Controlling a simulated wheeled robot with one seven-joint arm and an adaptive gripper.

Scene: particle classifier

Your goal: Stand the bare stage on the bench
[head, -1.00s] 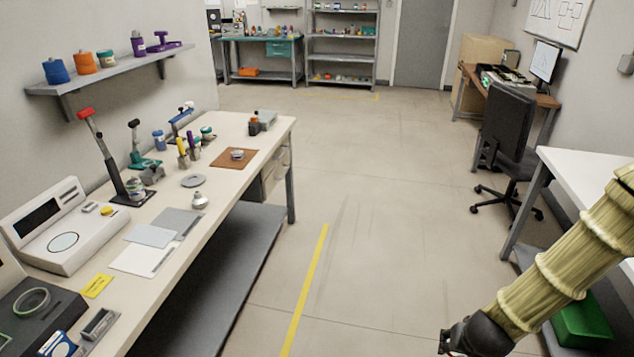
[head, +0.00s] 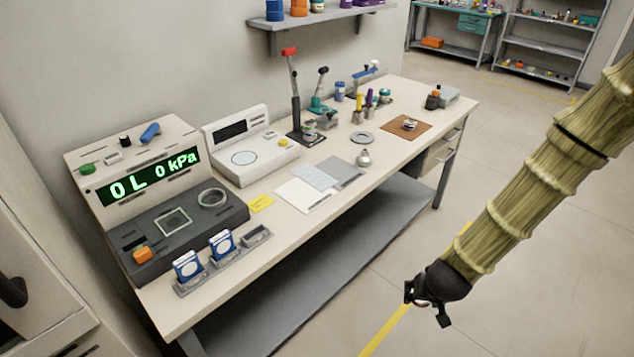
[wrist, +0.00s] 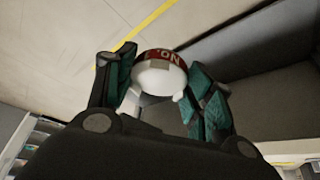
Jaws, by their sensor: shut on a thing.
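My gripper (head: 427,304) hangs over the floor in front of the bench, off its front edge. In the wrist view my gripper (wrist: 165,95) is shut on a white rounded piece (wrist: 158,78) with a dark red band lettered "NO.". My fingers hide its sides, and I cannot tell whether it is the bare stage. In the head view the held piece is too small to make out. The bench (head: 395,152) has a pale top and a grey lower shelf.
The bench carries a readout console (head: 145,170), a white balance (head: 245,150), blue-and-white boxes (head: 188,266), flat sheets (head: 305,194), a grey disc (head: 362,138), a small silvery knobbed thing (head: 363,158) and a brown mat (head: 393,128). Bare benchtop shows along the front right edge.

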